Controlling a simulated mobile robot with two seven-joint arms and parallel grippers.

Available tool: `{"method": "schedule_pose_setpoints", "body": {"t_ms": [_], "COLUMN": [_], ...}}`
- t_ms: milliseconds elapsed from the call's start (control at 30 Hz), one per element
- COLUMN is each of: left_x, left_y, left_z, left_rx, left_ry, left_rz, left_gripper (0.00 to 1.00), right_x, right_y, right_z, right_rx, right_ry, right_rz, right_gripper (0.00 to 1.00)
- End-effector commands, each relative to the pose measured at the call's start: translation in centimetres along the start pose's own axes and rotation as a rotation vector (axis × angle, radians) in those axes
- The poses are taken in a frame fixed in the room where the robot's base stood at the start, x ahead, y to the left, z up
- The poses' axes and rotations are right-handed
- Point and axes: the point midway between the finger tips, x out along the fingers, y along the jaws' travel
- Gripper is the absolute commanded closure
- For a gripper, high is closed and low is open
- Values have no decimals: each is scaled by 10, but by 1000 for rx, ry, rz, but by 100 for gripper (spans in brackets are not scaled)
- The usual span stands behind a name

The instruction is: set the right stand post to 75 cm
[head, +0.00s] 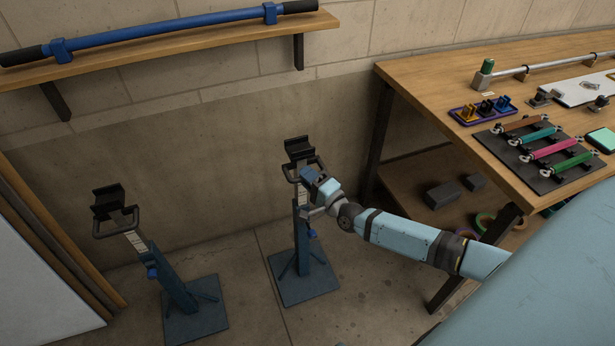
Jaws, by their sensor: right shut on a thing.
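The right stand (303,270) is a blue floor stand with a square base, an upright post and a dark cradle (299,148) on top. A pale scale strip (302,197) shows on its post, too small to read. A dark loop handle sits below the cradle. My right gripper (311,180) reaches in from the right and is shut on the handle (290,172) of the right stand; its fingertips partly cover the handle. A blue knob (312,234) sits lower on the post. My left gripper is not in view.
A similar left stand (178,290) is at the left. A shelf (180,46) holds a blue bar (170,30) above. A wooden workbench (420,85) with tools and several coloured cylinders stands at the right. Floor between the stands is clear.

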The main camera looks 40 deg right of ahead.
Motion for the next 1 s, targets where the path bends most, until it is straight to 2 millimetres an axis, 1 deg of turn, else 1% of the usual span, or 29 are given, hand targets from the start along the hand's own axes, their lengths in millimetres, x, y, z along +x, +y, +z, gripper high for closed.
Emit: {"method": "schedule_pose_setpoints", "body": {"t_ms": [33, 67, 100, 133, 400, 467, 533, 667, 900, 1000], "left_x": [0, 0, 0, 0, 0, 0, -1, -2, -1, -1], "left_y": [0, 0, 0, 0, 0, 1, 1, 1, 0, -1], "left_z": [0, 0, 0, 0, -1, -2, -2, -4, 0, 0], "left_rx": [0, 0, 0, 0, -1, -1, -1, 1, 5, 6], "left_ry": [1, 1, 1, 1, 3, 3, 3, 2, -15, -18], "left_rz": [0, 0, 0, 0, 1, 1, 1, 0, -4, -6], "left_gripper": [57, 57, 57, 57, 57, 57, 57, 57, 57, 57], "right_x": [0, 0, 0, 0, -1, -3, -10, -32, -88, -108], "right_y": [0, 0, 0, 0, 0, 1, 1, 0, 0, 0], "right_z": [0, 0, 0, 0, 0, 0, 0, 0, 0, 0], "right_rx": [0, 0, 0, 0, 0, 0, 0, 1, 0, 0], "right_ry": [0, 0, 0, 0, 0, 0, 0, -1, -2, -1], "right_rz": [0, 0, 0, 0, 1, 2, 3, 5, 5, 5], "right_gripper": [81, 74, 65, 58, 58, 58, 58, 58, 58, 58]}}
